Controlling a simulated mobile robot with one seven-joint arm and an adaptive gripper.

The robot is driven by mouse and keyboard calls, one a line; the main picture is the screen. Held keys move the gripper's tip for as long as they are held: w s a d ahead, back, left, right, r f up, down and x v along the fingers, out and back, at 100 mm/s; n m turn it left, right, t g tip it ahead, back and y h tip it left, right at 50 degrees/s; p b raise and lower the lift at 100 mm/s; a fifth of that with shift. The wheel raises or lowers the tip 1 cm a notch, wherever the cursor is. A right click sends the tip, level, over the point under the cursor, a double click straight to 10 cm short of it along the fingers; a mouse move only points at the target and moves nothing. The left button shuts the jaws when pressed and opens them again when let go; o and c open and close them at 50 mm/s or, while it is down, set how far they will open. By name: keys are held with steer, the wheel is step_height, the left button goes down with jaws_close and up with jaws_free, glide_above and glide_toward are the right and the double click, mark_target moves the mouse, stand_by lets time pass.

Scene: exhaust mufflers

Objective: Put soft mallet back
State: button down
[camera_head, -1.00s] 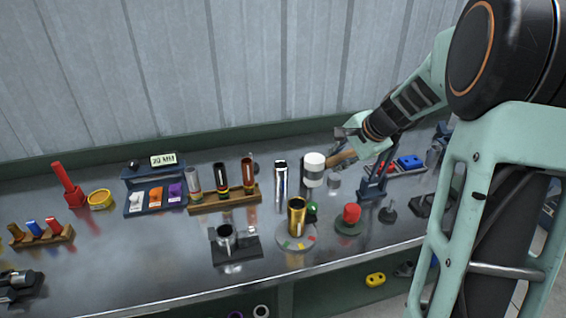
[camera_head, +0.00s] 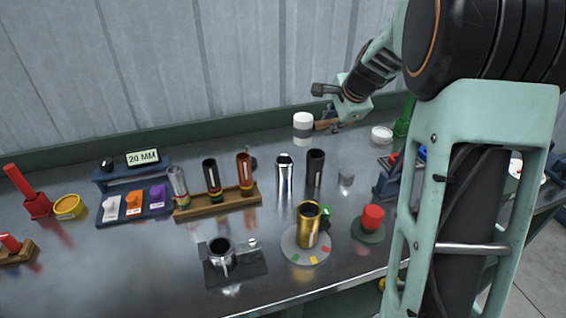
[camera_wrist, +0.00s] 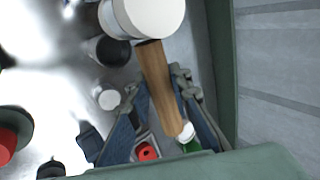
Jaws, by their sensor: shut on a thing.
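The soft mallet (camera_head: 303,129) has a white head with a grey band and a wooden handle. My gripper (camera_head: 328,122) is shut on the handle and holds the mallet above the back of the bench, near the wall. In the wrist view, the mallet head (camera_wrist: 145,17) is at the top and the wooden handle (camera_wrist: 160,85) runs down between the fingers of my gripper (camera_wrist: 170,100). The head points left in the head view, with the handle about level. A dark blue stand (camera_head: 386,183) is partly hidden behind my arm.
Upright tubes, one chrome (camera_head: 284,172) and one black (camera_head: 315,170), stand below the mallet in the picture. A wooden rack (camera_head: 217,203) of tubes is to their left. A gold tube (camera_head: 309,225) stands on a round plate. A red-topped item (camera_head: 373,217) is nearer the front edge.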

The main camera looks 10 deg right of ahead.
step_height(320, 180, down, 2)
steer(key=shift+w+f+b, duration=0.15)
steer(key=shift+b, duration=0.45)
steer(key=w+a+f, duration=0.1)
steer(key=w+f, duration=0.2)
steer(key=w, duration=0.1)
steer(key=w+a+f+p, duration=0.1)
steer(key=w+f, duration=0.2)
steer(key=w, duration=0.1)
steer(key=w+a+f, duration=0.1)
steer(key=w+f, duration=0.2)
steer(key=w, duration=0.1)
steer(key=shift+w+p, duration=0.3)
steer(key=shift+w, duration=0.05)
steer(key=shift+w+a+f, duration=0.2)
steer(key=shift+w+f, duration=0.2)
steer(key=shift+f, duration=0.05)
step_height(320, 180, down, 3)
steer(key=shift+f, duration=0.1)
steer(key=c, duration=2.2)
jaws_free()
steer(key=shift+f, duration=0.1)
steer(key=shift+o, duration=0.8)
